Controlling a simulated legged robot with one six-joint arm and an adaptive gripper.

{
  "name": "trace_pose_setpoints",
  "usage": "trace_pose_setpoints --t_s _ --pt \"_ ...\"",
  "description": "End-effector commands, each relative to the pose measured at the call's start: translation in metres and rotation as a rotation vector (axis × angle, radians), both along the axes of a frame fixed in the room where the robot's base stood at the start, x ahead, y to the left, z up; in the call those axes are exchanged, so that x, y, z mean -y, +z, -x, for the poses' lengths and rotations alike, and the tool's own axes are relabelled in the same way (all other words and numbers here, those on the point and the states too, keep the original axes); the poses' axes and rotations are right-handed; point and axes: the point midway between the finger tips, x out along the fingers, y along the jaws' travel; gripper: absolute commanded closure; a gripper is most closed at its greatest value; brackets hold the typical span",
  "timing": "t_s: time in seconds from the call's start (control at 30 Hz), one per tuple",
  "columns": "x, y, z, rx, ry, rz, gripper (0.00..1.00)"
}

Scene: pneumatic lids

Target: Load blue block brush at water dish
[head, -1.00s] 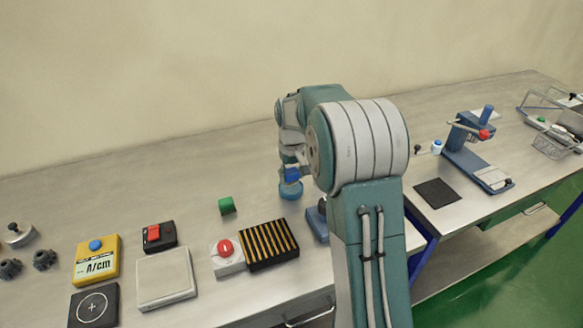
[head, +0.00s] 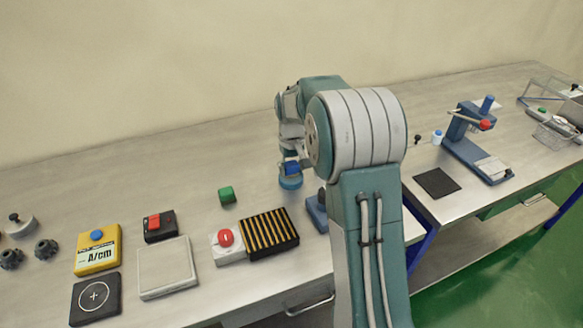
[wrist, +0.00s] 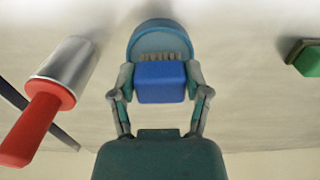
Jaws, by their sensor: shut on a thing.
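The blue block brush (head: 291,168) is between the fingers of my gripper (wrist: 160,80), which is shut on its sides. In the wrist view the blue block (wrist: 160,88) shows tan bristles pointing away from my gripper. The round blue water dish (head: 290,184) is at the bristle end, and it also shows in the wrist view (wrist: 160,36). The bristles overlap the dish in the picture; whether they touch its inside I cannot tell. My arm hides part of the area right of the dish.
A green block (head: 227,195) stands left of the dish. A black-and-yellow striped pad (head: 268,238) and a red button box (head: 226,246) are nearer. In the wrist view a red-handled metal cylinder (wrist: 72,66) lies at left. Bench behind the dish is clear.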

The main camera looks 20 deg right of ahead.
Motion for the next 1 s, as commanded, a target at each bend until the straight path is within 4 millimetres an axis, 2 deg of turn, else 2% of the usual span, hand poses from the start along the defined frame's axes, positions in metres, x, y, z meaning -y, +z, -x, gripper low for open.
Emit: trace_pose_setpoints --t_s 1.0 --pt "0.0 -0.0081 0.0 0.0 0.0 0.0 0.76"
